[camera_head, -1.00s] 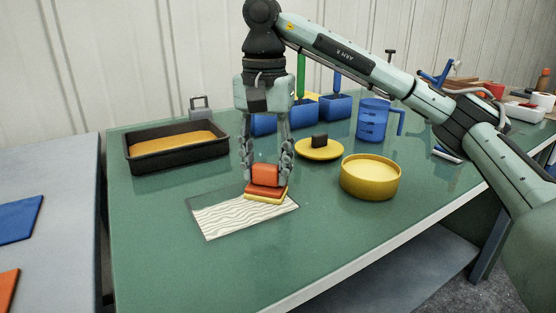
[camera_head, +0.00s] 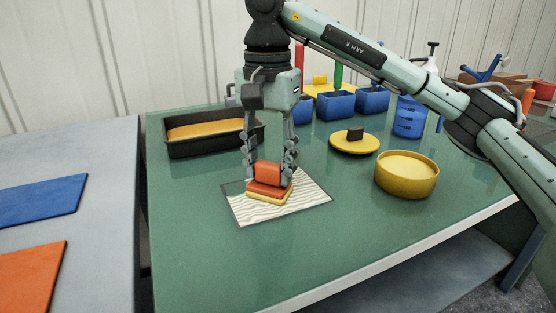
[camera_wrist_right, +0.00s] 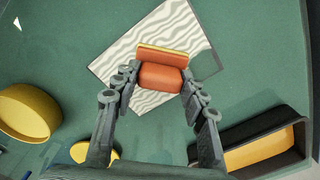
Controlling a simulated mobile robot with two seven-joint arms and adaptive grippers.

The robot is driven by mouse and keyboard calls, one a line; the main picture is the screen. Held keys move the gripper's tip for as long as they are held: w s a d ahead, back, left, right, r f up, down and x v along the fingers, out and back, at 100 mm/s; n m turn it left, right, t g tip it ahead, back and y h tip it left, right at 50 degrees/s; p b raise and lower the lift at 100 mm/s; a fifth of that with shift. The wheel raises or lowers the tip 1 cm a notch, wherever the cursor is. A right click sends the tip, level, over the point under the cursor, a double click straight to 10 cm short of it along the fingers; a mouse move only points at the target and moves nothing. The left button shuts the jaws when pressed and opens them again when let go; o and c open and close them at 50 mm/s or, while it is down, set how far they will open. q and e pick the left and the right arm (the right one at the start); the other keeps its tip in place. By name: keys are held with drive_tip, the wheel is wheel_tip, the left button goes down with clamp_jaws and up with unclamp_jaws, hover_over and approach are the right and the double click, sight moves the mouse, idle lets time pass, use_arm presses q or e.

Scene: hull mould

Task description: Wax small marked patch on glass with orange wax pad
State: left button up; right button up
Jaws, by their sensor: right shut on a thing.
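The orange wax pad (camera_head: 268,174) is a block with an orange grip on top and a yellow layer underneath. My right gripper (camera_head: 270,170) points down, shut on the grip from both sides. The pad appears to rest flat on the marked patch (camera_head: 300,202), a rectangle with pale wavy lines on the green surface. The pad covers part of its back left side, and a plain strip shows at its left corner. In the right wrist view, the pad (camera_wrist_right: 162,74) sits between my fingers over the wavy patch (camera_wrist_right: 140,37). My left gripper is out of view.
A black tray with yellow filling (camera_head: 202,132) stands behind left. A yellow round dish (camera_head: 406,176) and a yellow lid with a black knob (camera_head: 355,144) are to the right. Blue bins (camera_head: 336,106) and a blue jug (camera_head: 409,117) stand behind. The front table area is clear.

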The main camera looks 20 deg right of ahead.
drive_tip(key=shift+a, duration=3.6)
drive_tip(key=shift+w+p, duration=0.5)
drive_tip(key=shift+w, duration=1.55)
drive_tip(key=shift+d+b, duration=0.6)
drive_tip(key=shift+d, duration=3.4)
drive_tip(key=shift+s+d+f, duration=0.1)
drive_tip(key=shift+d, duration=4.15)
wheel_tip(320, 180, up, 7)
drive_tip(key=p, duration=0.5)
